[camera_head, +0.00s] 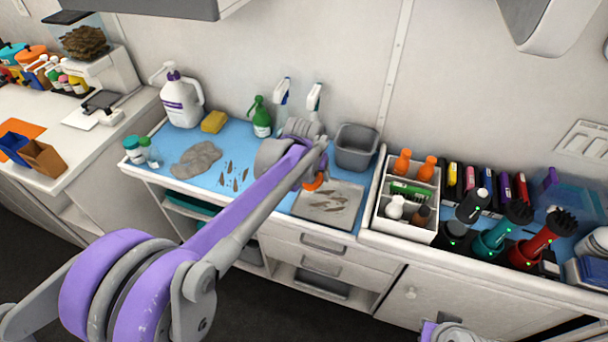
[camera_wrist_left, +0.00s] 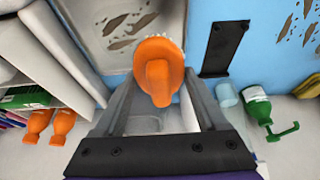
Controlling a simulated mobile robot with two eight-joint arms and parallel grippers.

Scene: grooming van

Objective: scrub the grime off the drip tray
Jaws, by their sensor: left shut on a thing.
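The drip tray (camera_head: 347,192) is a shallow grey tray at the front edge of the blue counter mat, with brown grime streaks on its floor. Its grimy floor (camera_wrist_left: 132,40) also shows at the top of the left wrist view. My left gripper (camera_head: 314,174) is shut on an orange scrub brush (camera_wrist_left: 158,82) with pale bristles along its rim. The brush (camera_head: 315,184) is over the tray's back left part; I cannot tell whether its bristles touch the tray. My right arm shows only as a sliver at the bottom edge; its gripper is out of view.
A grey bin (camera_head: 356,148) stands behind the tray. A white caddy (camera_head: 408,224) with bottles stands close on the right. A dark flat bar (camera_wrist_left: 222,48) lies beside the tray.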

